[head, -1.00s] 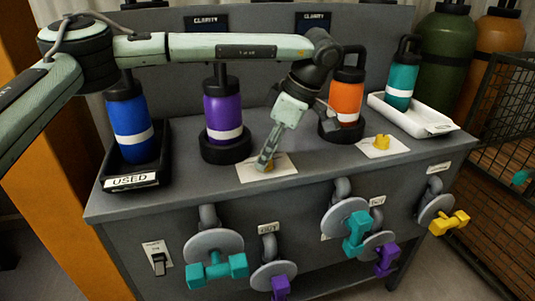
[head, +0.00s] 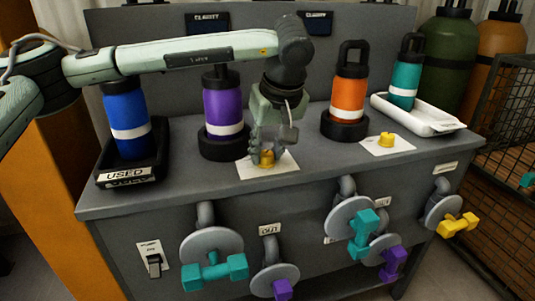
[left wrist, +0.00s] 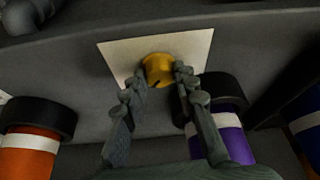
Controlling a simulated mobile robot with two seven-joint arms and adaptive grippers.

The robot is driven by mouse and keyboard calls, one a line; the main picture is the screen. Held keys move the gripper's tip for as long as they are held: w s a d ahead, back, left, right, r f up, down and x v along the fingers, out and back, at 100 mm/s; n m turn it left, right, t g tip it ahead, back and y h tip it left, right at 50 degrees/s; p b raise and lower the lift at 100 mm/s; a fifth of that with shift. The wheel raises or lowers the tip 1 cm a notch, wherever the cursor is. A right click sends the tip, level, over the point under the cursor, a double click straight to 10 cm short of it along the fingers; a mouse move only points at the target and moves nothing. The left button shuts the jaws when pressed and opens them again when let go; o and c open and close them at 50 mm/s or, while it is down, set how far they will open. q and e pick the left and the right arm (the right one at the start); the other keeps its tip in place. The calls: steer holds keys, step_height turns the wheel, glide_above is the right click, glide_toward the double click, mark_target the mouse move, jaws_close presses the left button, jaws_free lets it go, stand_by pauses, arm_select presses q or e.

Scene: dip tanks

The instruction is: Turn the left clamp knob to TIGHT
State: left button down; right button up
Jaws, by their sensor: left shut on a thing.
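The left clamp knob is a small yellow knob (head: 266,158) on a white plate (head: 252,171) on the bench top, in front of the purple and orange bottles. In the left wrist view the knob (left wrist: 158,68) shows a dark mark and sits between the two fingers. My left gripper (head: 266,152) points down and is shut on the knob; its fingers (left wrist: 160,85) flank it in the wrist view. Any lettering on the plate is too small to read. My right gripper is not in view.
A second yellow knob (head: 386,139) sits on a plate to the right. Purple (head: 222,100) and orange (head: 348,92) bottles stand in black holders behind. A blue bottle (head: 128,120) stands in the USED tray (head: 125,178). Valve handles (head: 215,272) stick out from the bench front.

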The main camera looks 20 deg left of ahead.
arm_select(q)
steer(key=shift+m, duration=0.7)
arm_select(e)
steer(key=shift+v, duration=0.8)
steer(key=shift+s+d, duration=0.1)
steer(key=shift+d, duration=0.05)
arm_select(q)
steer(key=c, duration=1.2)
jaws_free()
steer(key=v, duration=1.2)
steer(key=shift+s+a+r, duration=0.1)
steer(key=shift+a, duration=0.2)
steer(key=shift+h, duration=0.3)
